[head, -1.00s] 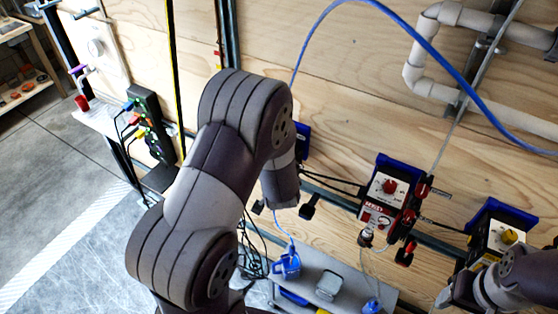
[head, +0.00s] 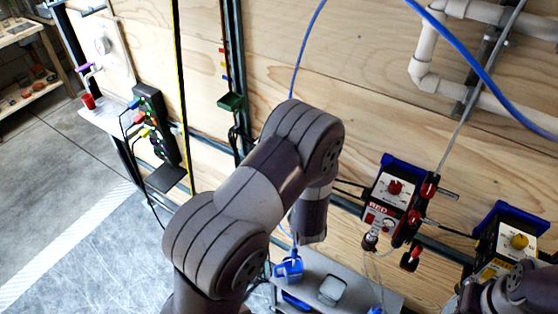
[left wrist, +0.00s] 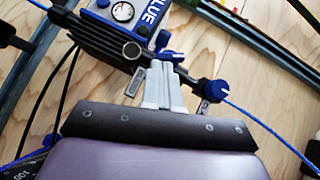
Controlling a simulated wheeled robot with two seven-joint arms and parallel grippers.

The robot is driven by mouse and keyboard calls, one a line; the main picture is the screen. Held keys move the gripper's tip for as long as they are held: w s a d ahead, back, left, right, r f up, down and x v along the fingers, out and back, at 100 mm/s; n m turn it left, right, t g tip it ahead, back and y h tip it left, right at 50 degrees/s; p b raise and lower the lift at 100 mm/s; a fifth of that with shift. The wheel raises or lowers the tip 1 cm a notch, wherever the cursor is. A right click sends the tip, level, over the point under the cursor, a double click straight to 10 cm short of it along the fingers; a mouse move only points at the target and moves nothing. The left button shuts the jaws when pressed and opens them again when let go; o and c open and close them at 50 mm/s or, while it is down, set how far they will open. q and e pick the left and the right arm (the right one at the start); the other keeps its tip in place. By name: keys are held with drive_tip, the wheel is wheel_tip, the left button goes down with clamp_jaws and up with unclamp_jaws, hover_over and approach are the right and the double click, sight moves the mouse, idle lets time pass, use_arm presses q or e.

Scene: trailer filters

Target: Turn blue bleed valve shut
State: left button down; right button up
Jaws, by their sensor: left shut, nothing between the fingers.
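In the left wrist view, a dark manifold unit with a round gauge and a BLUE label (left wrist: 150,22) is mounted at the plywood wall. A blue knob (left wrist: 172,57) is at the tips of my left gripper (left wrist: 168,68). Another blue knob (left wrist: 215,91) sits to the right, beside a blue hose. The left gripper is shut and empty, its pale fingers together; I cannot tell whether they touch the nearer knob. Which knob is the bleed valve is unclear. In the head view my left arm hides the blue unit and that gripper. My right arm is at lower right, its fingers not discernible.
A red-marked unit (head: 388,200) and a yellow-knobbed unit (head: 510,240) are along the wall to the right. A grey shelf (head: 350,275) holds a blue item (head: 289,268) and a grey container (head: 332,290). A power strip (head: 155,125) stands left. Open floor lies at lower left.

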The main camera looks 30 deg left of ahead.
use_arm(q)
drive_tip(key=shift+a+f+m+t+y+b, duration=0.1)
drive_tip(key=shift+f+m+t+y+b, duration=0.5)
drive_tip(key=shift+m+y+b, duration=0.15)
idle(0.3)
idle(0.6)
